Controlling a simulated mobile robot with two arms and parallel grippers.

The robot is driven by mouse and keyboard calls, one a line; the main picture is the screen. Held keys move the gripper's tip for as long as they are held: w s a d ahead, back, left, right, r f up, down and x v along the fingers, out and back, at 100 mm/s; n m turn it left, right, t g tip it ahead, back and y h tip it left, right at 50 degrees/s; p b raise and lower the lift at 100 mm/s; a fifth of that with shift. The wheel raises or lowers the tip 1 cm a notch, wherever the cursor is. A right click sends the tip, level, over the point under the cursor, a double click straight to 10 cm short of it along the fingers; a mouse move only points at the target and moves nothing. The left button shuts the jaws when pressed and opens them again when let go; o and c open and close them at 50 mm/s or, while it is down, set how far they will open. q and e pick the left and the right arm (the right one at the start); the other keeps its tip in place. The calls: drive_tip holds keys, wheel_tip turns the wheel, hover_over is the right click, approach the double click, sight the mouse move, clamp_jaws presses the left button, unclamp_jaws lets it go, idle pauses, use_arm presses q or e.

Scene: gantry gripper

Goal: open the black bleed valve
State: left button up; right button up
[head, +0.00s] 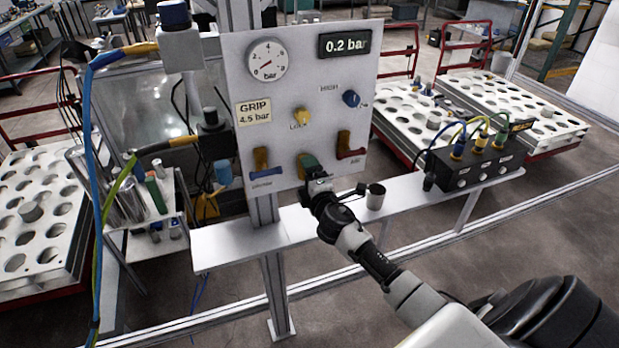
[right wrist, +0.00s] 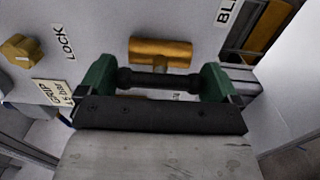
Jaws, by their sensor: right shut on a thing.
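The black bleed valve has a brass body (right wrist: 160,52) and a black bar handle (right wrist: 160,78) in the right wrist view. My right gripper (right wrist: 160,85) has its two green fingertips on either end of the handle and is shut on it. In the head view this gripper (head: 310,170) is at the lower middle of the white panel (head: 350,95) and mostly hides the valve. The label beside the valve is only partly visible. My left gripper is not in view.
A valve with a blue lever (head: 266,172) is to the left, one with a red lever (head: 350,154) to the right. The gauge (head: 267,60) needle is low; the display (head: 344,42) reads 0.2 bar.

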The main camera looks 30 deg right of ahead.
drive_tip(key=o, duration=0.6)
drive_tip(key=shift+c, duration=0.2)
drive_tip(key=shift+s, duration=0.1)
drive_tip(key=b+v, duration=0.2)
drive_tip(key=v, duration=0.8)
drive_tip(key=shift+s, duration=0.35)
